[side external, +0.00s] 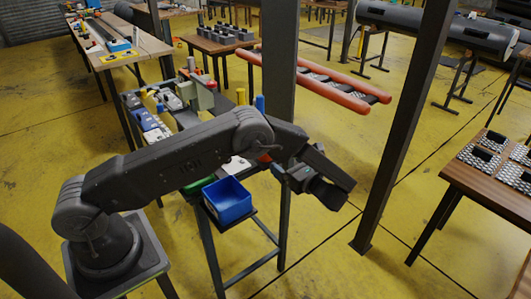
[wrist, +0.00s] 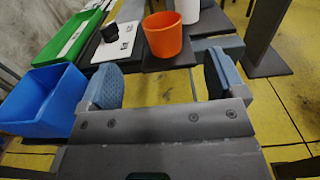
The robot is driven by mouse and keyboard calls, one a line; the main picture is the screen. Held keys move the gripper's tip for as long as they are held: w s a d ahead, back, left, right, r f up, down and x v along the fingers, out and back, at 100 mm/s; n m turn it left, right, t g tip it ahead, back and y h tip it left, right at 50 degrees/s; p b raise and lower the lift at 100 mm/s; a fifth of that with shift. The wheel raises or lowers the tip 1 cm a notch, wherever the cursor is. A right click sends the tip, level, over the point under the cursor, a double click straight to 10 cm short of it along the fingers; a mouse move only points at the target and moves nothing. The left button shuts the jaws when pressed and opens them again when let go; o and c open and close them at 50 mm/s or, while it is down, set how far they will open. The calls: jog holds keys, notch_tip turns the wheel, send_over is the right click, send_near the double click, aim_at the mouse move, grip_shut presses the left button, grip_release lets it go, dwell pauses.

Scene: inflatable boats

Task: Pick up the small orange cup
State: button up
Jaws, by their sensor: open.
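The small orange cup (wrist: 166,37) stands upright near the front edge of a dark surface in the wrist view. My gripper (wrist: 161,80) is open and empty, its two blue-grey padded fingers set wide apart. The cup appears beyond the fingertips, between them in the picture, and apart from both. In the side external view my gripper (side external: 334,182) is at the end of the outstretched arm, to the right of the bench. I cannot make out the cup clearly in that view.
A blue bin (wrist: 42,98) lies left of the gripper; it also shows in the side external view (side external: 228,204). A green tray (wrist: 72,38), a white plate with a black knob (wrist: 117,44) and a white cylinder (wrist: 187,10) are near the cup. A dark post (side external: 278,80) stands behind the arm.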

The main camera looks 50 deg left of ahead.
jog(key=shift+w+a+f, duration=0.1)
jog(key=shift+a, duration=2.75)
jog(key=shift+a+f, duration=0.1)
jog(key=shift+a, duration=2.7)
jog(key=shift+c, duration=0.5)
jog(key=c, duration=0.9)
